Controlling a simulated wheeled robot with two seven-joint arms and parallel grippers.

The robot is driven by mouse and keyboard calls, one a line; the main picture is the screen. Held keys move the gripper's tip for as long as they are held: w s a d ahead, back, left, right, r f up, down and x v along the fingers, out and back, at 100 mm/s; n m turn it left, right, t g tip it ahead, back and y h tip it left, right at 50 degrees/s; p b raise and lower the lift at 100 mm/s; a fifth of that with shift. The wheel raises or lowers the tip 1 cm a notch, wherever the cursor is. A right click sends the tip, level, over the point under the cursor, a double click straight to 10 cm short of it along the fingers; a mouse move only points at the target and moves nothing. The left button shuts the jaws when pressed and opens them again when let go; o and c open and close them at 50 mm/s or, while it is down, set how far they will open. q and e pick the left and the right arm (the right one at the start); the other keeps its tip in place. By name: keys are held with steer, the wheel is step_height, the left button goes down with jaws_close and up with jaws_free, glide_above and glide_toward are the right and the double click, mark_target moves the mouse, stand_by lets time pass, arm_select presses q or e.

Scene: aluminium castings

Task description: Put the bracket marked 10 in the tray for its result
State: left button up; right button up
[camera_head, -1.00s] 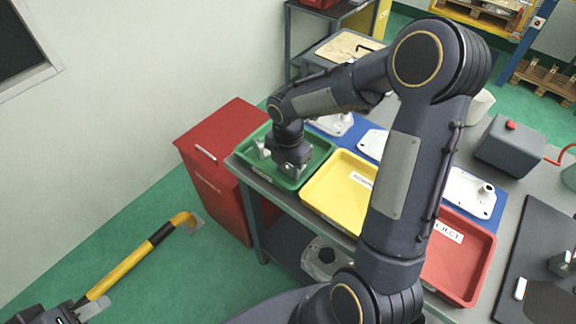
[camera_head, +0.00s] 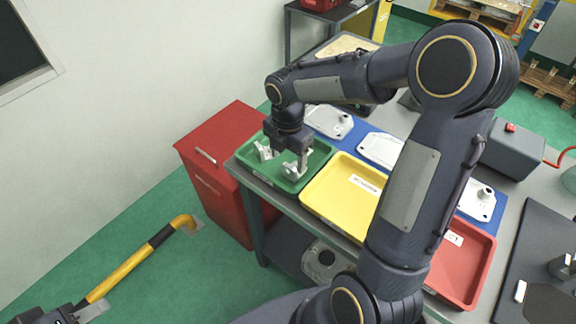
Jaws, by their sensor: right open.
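A green tray (camera_head: 262,178) stands at the left end of the workbench and holds two pale metal brackets. One bracket (camera_head: 264,151) lies at the tray's left side. The other bracket (camera_head: 293,169) is nearer the tray's right side, just below my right gripper (camera_head: 296,157). My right gripper is open; I cannot tell whether its fingers touch this bracket. No number on either bracket is readable. A yellow tray (camera_head: 318,190) and a red tray (camera_head: 478,262) stand to the right. My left gripper (camera_head: 82,311) is at the lower left, away from the bench; its jaws are unclear.
A blue mat (camera_head: 345,146) behind the trays bears several pale castings, including a plate (camera_head: 330,121). A yellow and black bar (camera_head: 135,262) extends from beside my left gripper. A grey box (camera_head: 513,150) stands at right.

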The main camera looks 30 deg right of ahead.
mark_target(288, 166)
step_height(288, 166, up, 6)
steer(key=shift+f, duration=0.1)
steer(key=s+a+r+m+t+y, duration=0.1)
steer(key=s+a+m+t+y, duration=0.1)
steer(key=s+m, duration=0.7)
steer(key=s+a+r+m+t+y, duration=0.1)
steer(key=s+a+m+t, duration=0.1)
steer(key=s+m, duration=0.8)
steer(key=shift+s+a+r+m+t+y, duration=0.35)
steer(key=shift+m+t, duration=0.45)
steer(key=shift+m, duration=1.8)
steer(key=shift+w+d+f, duration=0.1)
steer(key=shift+w, duration=0.05)
